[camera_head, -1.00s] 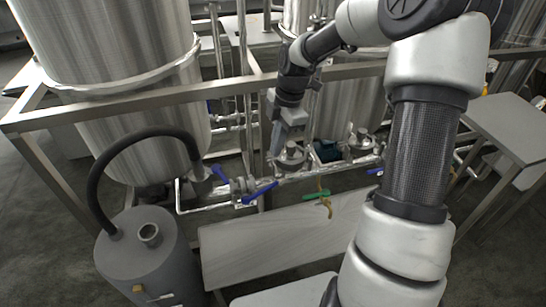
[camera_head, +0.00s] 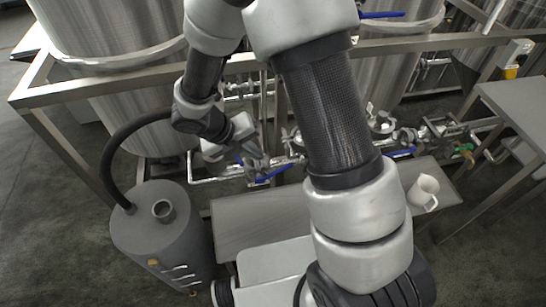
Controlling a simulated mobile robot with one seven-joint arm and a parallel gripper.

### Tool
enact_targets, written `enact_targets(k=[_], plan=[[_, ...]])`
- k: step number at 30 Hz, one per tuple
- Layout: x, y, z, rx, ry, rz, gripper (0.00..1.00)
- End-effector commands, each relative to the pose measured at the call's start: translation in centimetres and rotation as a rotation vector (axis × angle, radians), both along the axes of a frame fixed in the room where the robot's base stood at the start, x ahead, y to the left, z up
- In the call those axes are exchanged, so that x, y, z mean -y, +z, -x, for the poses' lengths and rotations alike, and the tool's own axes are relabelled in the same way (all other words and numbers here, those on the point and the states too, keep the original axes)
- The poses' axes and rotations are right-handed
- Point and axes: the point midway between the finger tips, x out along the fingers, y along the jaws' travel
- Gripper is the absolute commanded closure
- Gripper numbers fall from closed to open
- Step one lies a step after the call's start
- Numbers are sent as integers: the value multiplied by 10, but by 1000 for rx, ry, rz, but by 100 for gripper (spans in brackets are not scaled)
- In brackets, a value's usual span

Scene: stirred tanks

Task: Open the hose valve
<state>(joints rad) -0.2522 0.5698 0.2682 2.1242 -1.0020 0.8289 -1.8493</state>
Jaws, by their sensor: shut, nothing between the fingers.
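My gripper (camera_head: 260,165) is shut and empty, reaching down to the pipework at the left tank. It is close beside a blue lever handle (camera_head: 274,174); I cannot tell whether they touch. Part of another blue handle (camera_head: 239,159) shows behind the gripper. The black hose (camera_head: 122,145) arches up from the grey vessel (camera_head: 155,235) toward the left tank's outlet; its far end is hidden behind my arm. Much of the valve body there is also hidden. I cannot tell for sure which blue handle is the hose valve's.
A steel frame rail (camera_head: 110,92) runs above the pipes. A low bench (camera_head: 255,210) stands in front, with a white jug (camera_head: 424,190) at its right. Another blue handle (camera_head: 402,152) and a green one (camera_head: 464,148) are to the right. A grey table (camera_head: 520,105) stands at far right.

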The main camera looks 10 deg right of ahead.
Motion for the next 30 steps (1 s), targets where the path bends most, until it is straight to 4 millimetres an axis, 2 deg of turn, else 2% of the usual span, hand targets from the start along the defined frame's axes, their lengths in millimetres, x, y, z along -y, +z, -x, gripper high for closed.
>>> enact_targets(k=[5, 21, 25, 30], plan=[[3, -11, -1, -2, 26, 11, 100], [53, -102, -22, -2, 22, 9, 100], [60, -114, -25, -2, 22, 8, 100], [64, -120, -27, -1, 22, 8, 100]])
